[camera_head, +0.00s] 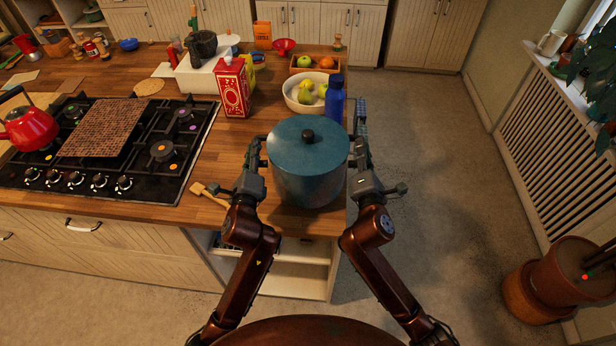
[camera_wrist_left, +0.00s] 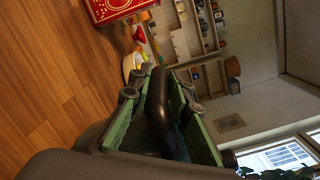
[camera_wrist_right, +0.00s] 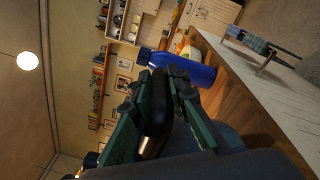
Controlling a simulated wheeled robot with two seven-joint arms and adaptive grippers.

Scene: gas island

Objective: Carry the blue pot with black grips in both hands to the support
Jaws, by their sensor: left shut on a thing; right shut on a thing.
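The blue pot (camera_head: 308,178), with its lid on and a dark knob, is upright at the right end of the wooden counter. My left gripper (camera_head: 257,158) is shut on its left grip; this black grip (camera_wrist_left: 168,112) shows between the fingers in the left wrist view. My right gripper (camera_head: 360,156) is shut on the right grip, a black bar (camera_wrist_right: 157,115) in the right wrist view. I cannot tell whether the pot's base touches the counter. A brown woven mat (camera_head: 104,127) lies across the hob and may be the support.
A blue bottle (camera_head: 335,102) and a fruit bowl (camera_head: 297,98) stand close behind the pot. A red box (camera_head: 234,88) is behind it to the left. A wooden spatula (camera_head: 207,193) lies left of the pot. A red kettle (camera_head: 28,128) is on the hob's left.

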